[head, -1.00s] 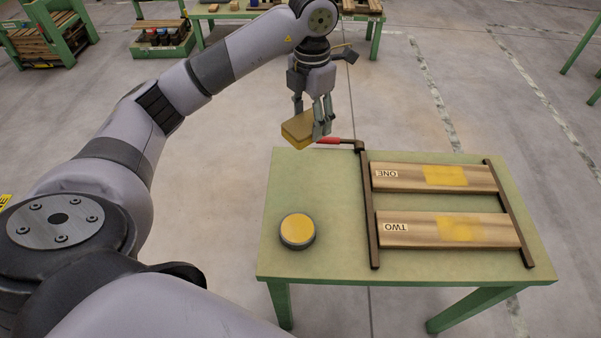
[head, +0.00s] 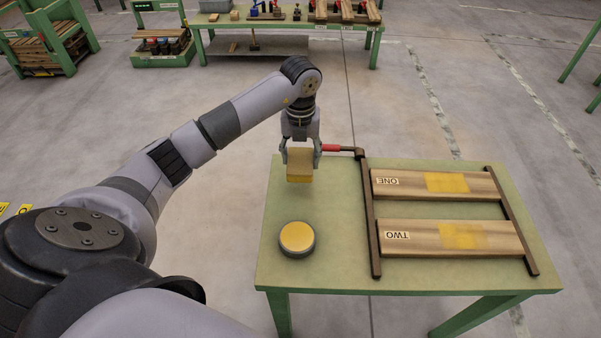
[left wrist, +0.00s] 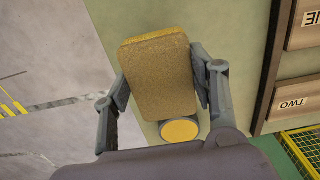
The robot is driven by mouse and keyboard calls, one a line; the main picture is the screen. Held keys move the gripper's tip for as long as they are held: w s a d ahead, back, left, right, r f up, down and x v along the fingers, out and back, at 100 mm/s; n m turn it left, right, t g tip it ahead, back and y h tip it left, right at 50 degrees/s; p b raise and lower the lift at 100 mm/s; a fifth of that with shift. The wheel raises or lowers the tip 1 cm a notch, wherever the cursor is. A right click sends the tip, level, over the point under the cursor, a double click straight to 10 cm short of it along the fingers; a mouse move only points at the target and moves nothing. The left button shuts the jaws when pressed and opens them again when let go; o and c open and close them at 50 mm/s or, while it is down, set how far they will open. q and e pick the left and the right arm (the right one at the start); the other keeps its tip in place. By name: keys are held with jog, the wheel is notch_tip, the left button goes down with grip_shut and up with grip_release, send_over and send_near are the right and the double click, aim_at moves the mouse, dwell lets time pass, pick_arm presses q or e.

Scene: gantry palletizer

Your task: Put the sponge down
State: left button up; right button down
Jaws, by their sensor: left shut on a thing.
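The sponge (head: 300,165) is a tan and yellow block. My left gripper (head: 300,158) is shut on it, with one finger on each side, over the far left part of the green table (head: 340,281). In the left wrist view the sponge (left wrist: 158,78) fills the space between the fingers and its broad brown face shows. I cannot tell for sure whether its lower edge touches the table. My right gripper is not in view.
A round tin with a yellow top (head: 297,238) stands nearer on the table.

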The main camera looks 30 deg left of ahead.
aim_at(300, 157)
pick_arm(q)
notch_tip(300, 157, down, 7)
dwell(0.4)
jog(key=shift+f, duration=0.2)
jog(key=o, duration=1)
jog(key=shift+r, duration=0.1)
jog(key=shift+r, duration=0.2)
notch_tip(300, 157, up, 12)
jog(key=shift+f+b, duration=0.1)
jog(key=shift+b, duration=0.35)
